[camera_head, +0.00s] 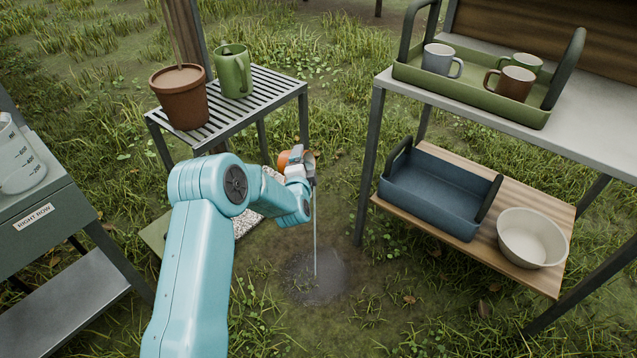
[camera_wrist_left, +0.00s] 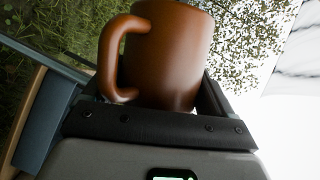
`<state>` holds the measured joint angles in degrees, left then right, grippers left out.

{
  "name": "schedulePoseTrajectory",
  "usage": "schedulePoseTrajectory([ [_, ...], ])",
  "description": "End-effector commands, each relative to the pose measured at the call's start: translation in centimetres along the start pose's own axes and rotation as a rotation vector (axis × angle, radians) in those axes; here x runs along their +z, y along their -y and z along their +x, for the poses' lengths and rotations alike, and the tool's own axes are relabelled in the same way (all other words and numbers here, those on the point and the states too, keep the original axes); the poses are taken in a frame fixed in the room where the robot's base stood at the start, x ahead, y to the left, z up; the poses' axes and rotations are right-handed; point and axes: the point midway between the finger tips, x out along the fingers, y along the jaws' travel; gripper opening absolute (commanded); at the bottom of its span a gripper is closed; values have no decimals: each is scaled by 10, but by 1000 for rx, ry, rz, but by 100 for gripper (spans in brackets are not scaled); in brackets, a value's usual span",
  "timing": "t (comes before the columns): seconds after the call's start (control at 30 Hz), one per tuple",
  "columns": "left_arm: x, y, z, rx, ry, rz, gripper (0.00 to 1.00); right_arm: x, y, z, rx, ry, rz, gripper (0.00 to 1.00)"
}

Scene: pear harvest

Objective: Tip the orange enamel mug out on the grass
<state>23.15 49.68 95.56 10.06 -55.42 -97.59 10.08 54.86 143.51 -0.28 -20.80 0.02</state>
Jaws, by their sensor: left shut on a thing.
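The orange enamel mug (camera_head: 284,160) shows as a small orange patch beyond my left gripper (camera_head: 302,168) in the head view. In the left wrist view the mug (camera_wrist_left: 168,52) fills the space between the fingers, with its handle at the left. My left gripper is shut on it and holds it in the air above the grass. A thin stream of liquid (camera_head: 315,235) falls straight down from beside the gripper to a dark wet patch (camera_head: 318,276) on the ground. The mug's opening is hidden in both views. My right gripper is not in view.
A slatted stand (camera_head: 275,85) with a terracotta pot (camera_head: 180,98) and a green jug (camera_head: 233,72) is behind. At right, a shelf holds a green tray (camera_head: 470,98) with several mugs, a blue tray (camera_head: 430,195) and a cream bowl (camera_head: 532,238). A cart (camera_head: 40,225) stands left.

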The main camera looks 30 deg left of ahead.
Motion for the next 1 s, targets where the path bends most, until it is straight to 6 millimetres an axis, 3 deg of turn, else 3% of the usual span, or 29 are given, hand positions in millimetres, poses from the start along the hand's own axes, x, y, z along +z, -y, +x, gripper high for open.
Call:
schedulePoseTrajectory([
  [1.0,-12,-1,-5,-45,8,103,40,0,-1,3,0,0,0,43],
])
